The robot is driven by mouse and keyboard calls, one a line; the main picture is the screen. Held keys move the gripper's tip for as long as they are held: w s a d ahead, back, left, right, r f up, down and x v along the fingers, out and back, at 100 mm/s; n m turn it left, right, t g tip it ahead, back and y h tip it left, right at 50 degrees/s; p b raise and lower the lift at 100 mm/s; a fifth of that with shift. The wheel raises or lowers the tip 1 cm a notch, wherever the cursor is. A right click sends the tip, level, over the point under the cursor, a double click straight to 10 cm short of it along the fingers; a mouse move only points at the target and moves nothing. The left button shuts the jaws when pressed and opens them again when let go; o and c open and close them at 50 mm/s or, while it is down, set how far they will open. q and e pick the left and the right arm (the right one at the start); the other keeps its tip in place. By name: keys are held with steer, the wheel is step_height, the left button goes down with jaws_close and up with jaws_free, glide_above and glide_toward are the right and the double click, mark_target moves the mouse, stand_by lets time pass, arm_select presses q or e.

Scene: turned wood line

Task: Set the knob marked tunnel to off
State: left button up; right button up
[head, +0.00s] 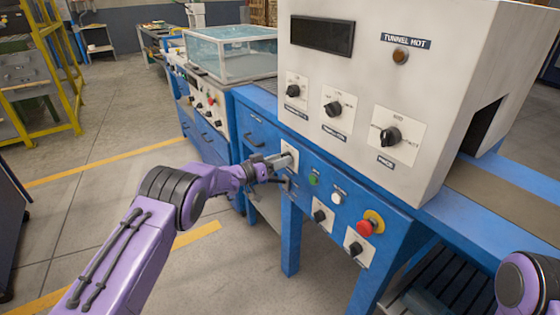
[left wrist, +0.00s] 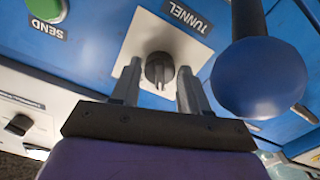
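The tunnel knob (left wrist: 159,68) is a dark round knob on a white plate, with a TUNNEL label beside it in the left wrist view. In the head view its white plate (head: 290,153) is on the blue front panel, and the knob is hidden behind my gripper. My left gripper (head: 276,163) is at this plate. In the left wrist view its two fingers (left wrist: 158,74) are apart, one on each side of the knob, with visible gaps. I cannot tell whether the tips reach past the knob's face. The knob's setting is not readable.
A blue ball-ended lever (left wrist: 262,78) is close beside the right finger. A green SEND button (left wrist: 45,8), a white button (head: 337,198), a red stop button (head: 366,227) and two lower knobs share the panel. Other knobs are on the white cabinet (head: 440,60) above.

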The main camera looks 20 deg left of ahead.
arm_select(q)
steer(key=shift+o, duration=0.8)
steer(key=shift+r, duration=0.1)
steer(key=v, duration=1)
steer(key=shift+s+a, duration=0.2)
steer(key=shift+s, duration=0.1)
